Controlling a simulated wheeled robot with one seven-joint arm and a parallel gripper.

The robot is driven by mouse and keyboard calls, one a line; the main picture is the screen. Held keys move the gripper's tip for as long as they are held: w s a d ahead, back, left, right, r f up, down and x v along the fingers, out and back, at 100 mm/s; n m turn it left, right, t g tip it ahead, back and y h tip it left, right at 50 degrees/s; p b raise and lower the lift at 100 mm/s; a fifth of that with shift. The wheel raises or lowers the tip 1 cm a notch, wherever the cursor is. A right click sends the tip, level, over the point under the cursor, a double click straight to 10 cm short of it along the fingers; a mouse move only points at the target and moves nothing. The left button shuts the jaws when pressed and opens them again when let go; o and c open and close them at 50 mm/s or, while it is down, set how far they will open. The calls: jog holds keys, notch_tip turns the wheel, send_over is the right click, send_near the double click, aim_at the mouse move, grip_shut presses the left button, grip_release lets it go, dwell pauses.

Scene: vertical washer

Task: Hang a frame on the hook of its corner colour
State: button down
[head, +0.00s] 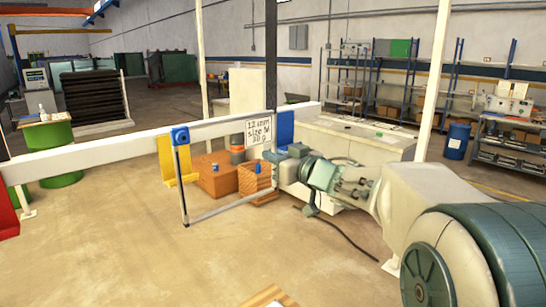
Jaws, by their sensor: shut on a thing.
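A thin grey rectangular frame (228,210) with a blue corner piece (180,137) at its upper left is held up in front of a long white rail. My gripper (277,162) is shut on the frame's right side and hides part of it. In the picture, the blue corner overlaps the rail just above a yellow plate (167,163). A blue plate (286,128) is on the rail farther right, just above my gripper. A red plate (6,212) shows at the left edge. No hook tip can be made out, and I cannot tell the frame's distance from the rail.
The white rail (90,147) crosses the left half. A handwritten sign (258,130) is by the blue plate. Orange-brown boxes (215,178) stand behind the frame. A white tub (350,140) stands behind my arm. The floor in front is mostly clear.

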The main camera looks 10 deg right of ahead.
jog(key=shift+r, duration=0.2)
jog(key=p+v, duration=0.2)
jog(key=v, duration=0.9)
jog(key=shift+p, duration=0.35)
dwell(0.5)
dwell(0.4)
